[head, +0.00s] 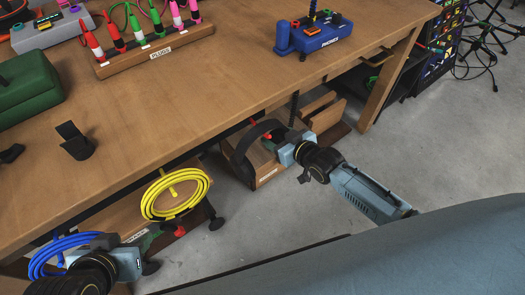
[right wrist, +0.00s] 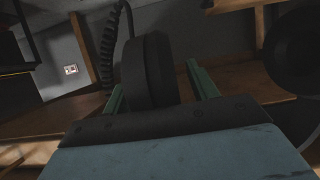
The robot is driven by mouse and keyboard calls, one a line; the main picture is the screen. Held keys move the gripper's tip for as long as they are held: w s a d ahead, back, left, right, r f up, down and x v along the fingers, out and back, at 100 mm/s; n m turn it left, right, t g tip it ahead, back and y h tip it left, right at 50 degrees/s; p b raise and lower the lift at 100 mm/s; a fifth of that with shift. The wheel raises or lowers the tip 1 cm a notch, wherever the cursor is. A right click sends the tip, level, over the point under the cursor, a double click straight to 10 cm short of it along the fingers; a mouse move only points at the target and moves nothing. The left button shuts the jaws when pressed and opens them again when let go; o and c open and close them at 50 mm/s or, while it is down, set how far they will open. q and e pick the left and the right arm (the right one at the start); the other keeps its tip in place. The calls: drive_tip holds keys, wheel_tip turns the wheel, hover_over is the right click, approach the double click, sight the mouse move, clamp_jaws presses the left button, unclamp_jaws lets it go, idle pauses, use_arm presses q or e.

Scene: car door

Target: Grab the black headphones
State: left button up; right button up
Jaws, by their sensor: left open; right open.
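The black headphones (head: 240,152) sit on a wooden holder below the table's front edge, their band showing as a dark arc. My right gripper (head: 279,147) is at their right side in the head view. In the right wrist view one dark ear cup (right wrist: 147,65) stands between the two open green fingers of that gripper (right wrist: 158,85). There is a visible gap to the right finger; contact at the left finger cannot be told. A dark round part (right wrist: 297,45), perhaps the other cup, is at the right. My left gripper (head: 146,243) is open near the blue cable.
The wooden table (head: 215,75) spans the view above the holders. A yellow coiled cable (head: 150,195) and a blue cable (head: 50,255) hang along its front. A coiled black cord (right wrist: 104,45) rises beside the ear cup.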

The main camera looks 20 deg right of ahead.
drive_tip(key=shift+c, duration=0.5)
drive_tip(key=c, duration=1.1)
drive_tip(key=shift+r, duration=0.1)
drive_tip(key=shift+c, duration=0.2)
